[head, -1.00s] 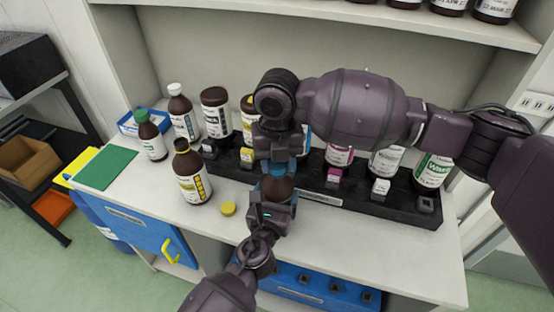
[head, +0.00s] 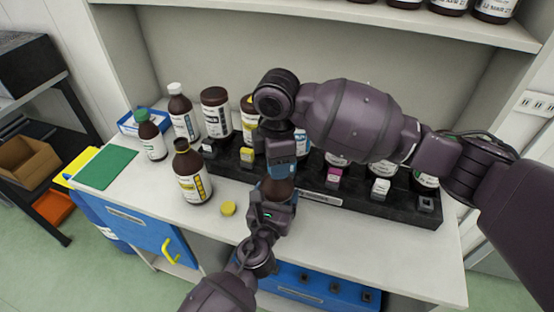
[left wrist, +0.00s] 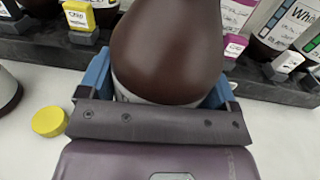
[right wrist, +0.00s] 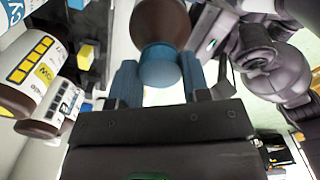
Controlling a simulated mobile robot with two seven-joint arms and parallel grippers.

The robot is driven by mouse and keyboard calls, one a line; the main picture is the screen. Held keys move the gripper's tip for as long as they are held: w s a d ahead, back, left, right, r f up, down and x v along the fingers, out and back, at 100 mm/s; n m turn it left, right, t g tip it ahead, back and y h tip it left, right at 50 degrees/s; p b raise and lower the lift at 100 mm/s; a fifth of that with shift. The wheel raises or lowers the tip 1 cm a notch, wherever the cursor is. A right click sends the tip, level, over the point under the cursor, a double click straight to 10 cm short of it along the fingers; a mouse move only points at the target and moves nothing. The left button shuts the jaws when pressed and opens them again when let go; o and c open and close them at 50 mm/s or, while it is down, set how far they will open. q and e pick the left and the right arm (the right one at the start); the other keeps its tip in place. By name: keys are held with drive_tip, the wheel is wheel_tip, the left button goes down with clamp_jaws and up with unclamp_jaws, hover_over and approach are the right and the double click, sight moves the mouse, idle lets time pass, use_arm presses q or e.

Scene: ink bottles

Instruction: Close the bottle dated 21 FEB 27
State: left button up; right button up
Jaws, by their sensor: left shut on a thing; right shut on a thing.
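A brown bottle (head: 277,191) stands at the shelf front, held around its body by my left gripper (head: 276,203). In the left wrist view the bottle (left wrist: 168,50) sits between the blue fingers (left wrist: 160,92), its label mostly hidden. My right gripper (head: 281,165) is above it, shut on a blue cap. In the right wrist view the blue cap (right wrist: 158,68) is between the fingers and against the bottle's top (right wrist: 160,25); I cannot tell if it is seated or tight. No date is readable on this bottle.
A brown bottle with a yellow-marked label (head: 192,175) stands uncapped at the left, near a loose yellow cap (head: 228,209). A black rack (head: 330,190) with several bottles runs behind. A green mat (head: 105,167) lies at the left. The front right bench is clear.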

drive_tip(key=m, duration=1.6)
drive_tip(key=shift+f+m, duration=0.1)
drive_tip(key=shift+m, duration=0.3)
drive_tip(key=m, duration=0.5)
drive_tip(key=shift+m, duration=0.4)
drive_tip(key=o, duration=1.1)
wheel_tip(320, 180, up, 12)
